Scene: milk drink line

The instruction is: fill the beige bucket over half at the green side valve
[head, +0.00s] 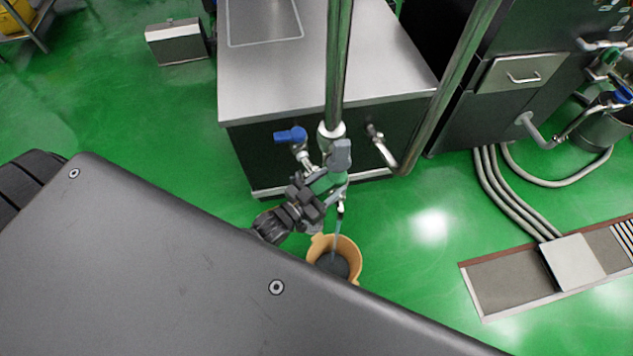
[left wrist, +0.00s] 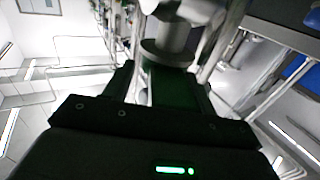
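The beige bucket (head: 349,259) stands on the green floor below the side valve, partly hidden by my own body. A stream runs from the spout (head: 340,208) down into it, and dark liquid shows inside; the exact level is hard to judge. The green side valve (head: 326,183) sits on the vertical steel pipe above the bucket. My left gripper (head: 312,197) is at the valve, its fingers against or around the green part. In the left wrist view a dark green piece (left wrist: 172,92) fills the space between the fingers. My right gripper is not in view.
A steel cabinet (head: 300,75) stands behind the pipe, with a blue-handled valve (head: 291,135) left of the green one. Grey hoses (head: 510,195) and a floor drain (head: 505,285) lie to the right. Green floor is open at left.

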